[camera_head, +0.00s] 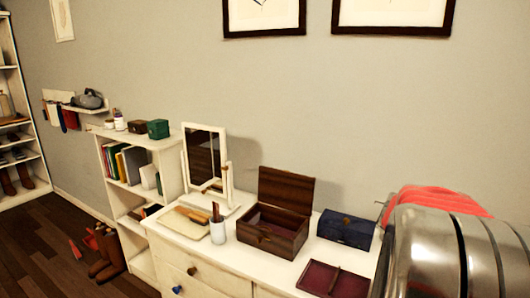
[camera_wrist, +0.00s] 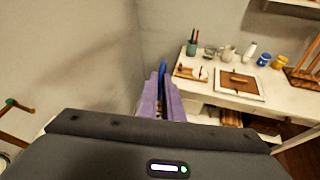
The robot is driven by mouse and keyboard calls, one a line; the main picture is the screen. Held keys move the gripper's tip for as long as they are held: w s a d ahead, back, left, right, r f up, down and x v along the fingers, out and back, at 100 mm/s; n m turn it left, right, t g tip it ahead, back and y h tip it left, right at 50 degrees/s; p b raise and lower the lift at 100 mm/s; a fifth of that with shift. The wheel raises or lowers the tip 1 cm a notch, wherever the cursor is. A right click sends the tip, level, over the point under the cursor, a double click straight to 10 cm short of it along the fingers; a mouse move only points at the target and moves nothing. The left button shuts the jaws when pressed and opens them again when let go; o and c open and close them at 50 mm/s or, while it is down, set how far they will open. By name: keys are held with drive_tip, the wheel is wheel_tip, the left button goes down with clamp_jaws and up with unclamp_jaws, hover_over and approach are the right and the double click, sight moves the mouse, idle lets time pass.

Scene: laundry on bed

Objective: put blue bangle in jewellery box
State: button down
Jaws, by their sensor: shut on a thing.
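The jewellery box (camera_head: 285,240) is a dark brown wooden box on the white dresser in the head view. Its lid (camera_head: 287,188) stands open against the wall side, and a purple lining shows inside. My gripper (camera_wrist: 162,92) shows in the wrist view with purple fingers. It is shut on a thin upright blue thing, which looks like the blue bangle (camera_wrist: 163,68) seen edge-on. Most of the bangle is hidden between the fingers. My gripper is not visible in the head view, so its distance from the box cannot be told.
Around the box stand a mirror (camera_head: 204,158), a white cup (camera_head: 218,230), a dark blue case (camera_head: 345,229) and a maroon tray (camera_head: 333,279). A red cloth-like thing (camera_head: 432,198) is at right. The wrist view shows a white desk (camera_wrist: 215,92) with cups.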

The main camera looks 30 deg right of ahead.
drive_tip(key=w+a+f+n+t+h, duration=0.15)
drive_tip(key=w+n+t, duration=0.25)
drive_tip(key=w, duration=0.5)
drive_tip(key=w+f+n+t+h, duration=0.2)
drive_tip(key=w+n+t, duration=0.1)
drive_tip(key=w, duration=0.7)
drive_tip(key=w+a+f+n+t, duration=0.3)
drive_tip(key=w+a+t, duration=0.15)
drive_tip(key=w, duration=0.35)
drive_tip(key=w+a+f+n+t, duration=0.2)
drive_tip(key=w+a+n+t, duration=0.1)
drive_tip(key=w+a, duration=0.4)
drive_tip(key=w+a+f+n+t+y, duration=0.2)
drive_tip(key=w+a+f+n+y, duration=0.1)
drive_tip(key=a, duration=0.9)
drive_tip(key=w+a+f+n+t+y, duration=0.3)
drive_tip(key=w+a, duration=0.3)
drive_tip(key=a, duration=0.7)
drive_tip(key=w+a+f+n+t+y, duration=0.2)
drive_tip(key=w+a+f+n+y, duration=0.1)
drive_tip(key=a, duration=0.9)
drive_tip(key=shift+w+a+f+n+t, duration=0.35)
drive_tip(key=shift+w+f+n, duration=0.2)
drive_tip(key=shift+w, duration=0.15)
drive_tip(key=shift+d+y, duration=0.1)
drive_tip(key=shift+y, duration=0.15)
